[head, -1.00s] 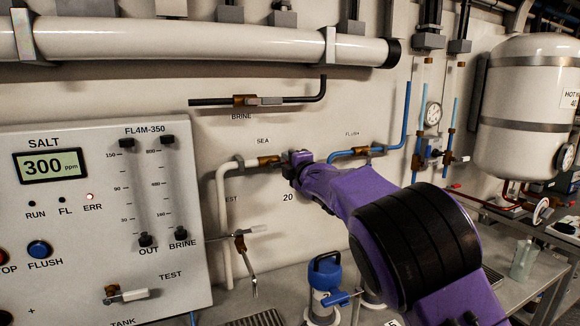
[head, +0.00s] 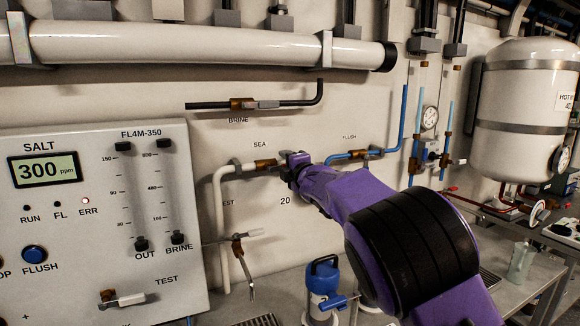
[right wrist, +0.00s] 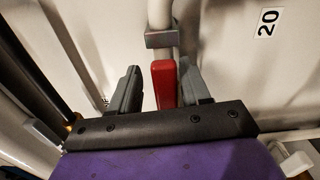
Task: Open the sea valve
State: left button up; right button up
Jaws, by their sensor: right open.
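The sea valve (head: 265,164) is a brass body on a white pipe below the label SEA in the head view. My right gripper (head: 290,161) is at the right end of this valve, its fingers small and partly hidden by my purple arm. In the right wrist view a red handle (right wrist: 164,86) stands between the two grey fingers of the right gripper (right wrist: 159,76). The fingers are apart on both sides of it. I cannot tell whether either finger touches it. The handle lines up with the white pipe (right wrist: 160,12). My left gripper is not in view.
The brine valve (head: 250,104) is above, and the flush valve (head: 365,153) with its blue pipe is close on the right. A test valve (head: 240,240) is below left. The control panel (head: 75,225) fills the left. A blue-topped pump (head: 323,275) stands below.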

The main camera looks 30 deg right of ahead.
jog(key=s+b, duration=0.3)
jog(key=s, duration=0.7)
jog(key=shift+s+a, duration=0.15)
jog(key=shift+a, duration=0.1)
